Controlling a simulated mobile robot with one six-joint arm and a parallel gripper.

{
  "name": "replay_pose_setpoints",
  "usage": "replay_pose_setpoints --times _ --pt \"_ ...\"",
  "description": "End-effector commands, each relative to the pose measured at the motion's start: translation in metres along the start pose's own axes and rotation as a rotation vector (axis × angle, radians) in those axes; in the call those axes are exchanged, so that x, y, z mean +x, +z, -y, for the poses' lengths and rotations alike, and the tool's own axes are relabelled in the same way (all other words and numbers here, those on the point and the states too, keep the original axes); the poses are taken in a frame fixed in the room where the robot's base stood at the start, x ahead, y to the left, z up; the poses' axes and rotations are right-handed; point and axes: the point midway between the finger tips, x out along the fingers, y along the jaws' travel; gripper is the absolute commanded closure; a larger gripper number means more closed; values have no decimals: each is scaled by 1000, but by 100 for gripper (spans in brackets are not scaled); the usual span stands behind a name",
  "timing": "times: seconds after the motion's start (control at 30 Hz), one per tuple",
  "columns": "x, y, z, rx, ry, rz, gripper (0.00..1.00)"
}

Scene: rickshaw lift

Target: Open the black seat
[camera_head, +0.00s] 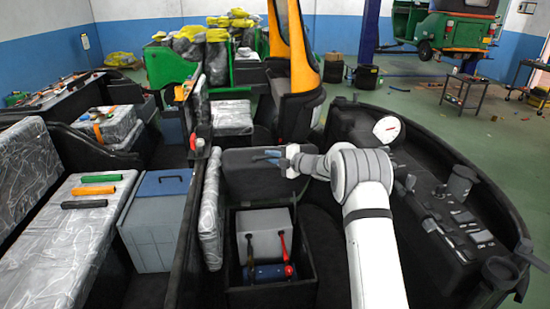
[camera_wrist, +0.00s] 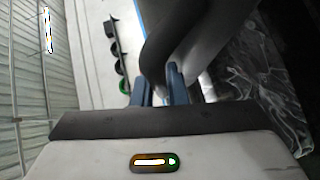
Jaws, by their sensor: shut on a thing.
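The black seat (camera_head: 255,180) stands raised at the far side of an open storage compartment (camera_head: 305,285) in the head view. My gripper (camera_head: 262,157), with blue fingers, is at the seat's top edge. In the wrist view, the fingers (camera_wrist: 158,80) are shut on a dark curved edge of the seat (camera_wrist: 158,45). The compartment shows a grey box (camera_head: 262,222), tools with red handles (camera_head: 284,247) and a blue item (camera_head: 262,275). Part of the seat's top edge is hidden by my gripper and wrist.
A grey patterned backrest (camera_head: 210,210) stands close on the left of the compartment. A curved black dashboard (camera_head: 440,215) lies on the right. A patterned bench (camera_head: 75,230) with several coloured handles and a grey-blue box (camera_head: 155,230) are further left. The green floor behind is partly clear.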

Motion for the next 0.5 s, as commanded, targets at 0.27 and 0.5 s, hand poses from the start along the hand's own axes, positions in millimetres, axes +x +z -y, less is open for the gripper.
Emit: replay_pose_setpoints --times 0.27,0.5 --pt "-1 1 2 1 -2 2 69" --pt "-1 1 3 3 -4 1 66"
